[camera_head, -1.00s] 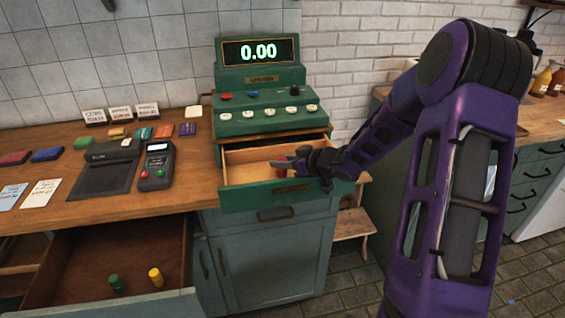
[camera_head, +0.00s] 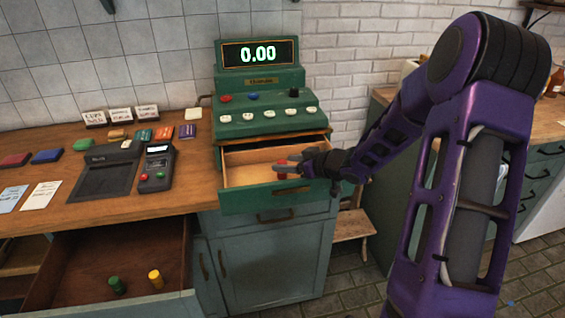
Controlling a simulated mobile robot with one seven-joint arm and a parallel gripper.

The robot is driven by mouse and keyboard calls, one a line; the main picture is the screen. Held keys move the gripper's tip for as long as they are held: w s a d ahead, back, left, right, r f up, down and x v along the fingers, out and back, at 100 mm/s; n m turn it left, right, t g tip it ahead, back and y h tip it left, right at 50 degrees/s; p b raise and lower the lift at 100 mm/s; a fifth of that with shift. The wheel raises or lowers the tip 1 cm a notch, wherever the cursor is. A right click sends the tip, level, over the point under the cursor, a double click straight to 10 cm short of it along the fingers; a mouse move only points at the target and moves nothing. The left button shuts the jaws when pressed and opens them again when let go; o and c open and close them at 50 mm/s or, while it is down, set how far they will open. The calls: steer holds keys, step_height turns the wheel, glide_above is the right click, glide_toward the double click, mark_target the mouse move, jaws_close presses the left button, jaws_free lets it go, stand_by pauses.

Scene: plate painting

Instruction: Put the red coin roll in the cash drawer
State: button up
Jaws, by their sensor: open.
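The cash drawer (camera_head: 240,199) of the green register is pulled open. A small red piece, which looks like the red coin roll (camera_head: 281,177), shows inside it towards the right, just below my gripper's fingers. My gripper (camera_head: 287,165) is open over the right part of the drawer. Its fingers point left, and the red roll appears apart from them. My gripper and wrist hide the drawer's right end.
The green register (camera_head: 260,122) stands behind the drawer. A lower wooden drawer (camera_head: 90,262) is open at the left, with a green roll (camera_head: 117,285) and a yellow roll (camera_head: 156,278) standing in it. A card terminal (camera_head: 156,168) sits on the counter.

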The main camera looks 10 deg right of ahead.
steer(key=v, duration=0.9)
steer(key=shift+s+d+r, duration=0.15)
steer(key=shift+s, duration=0.1)
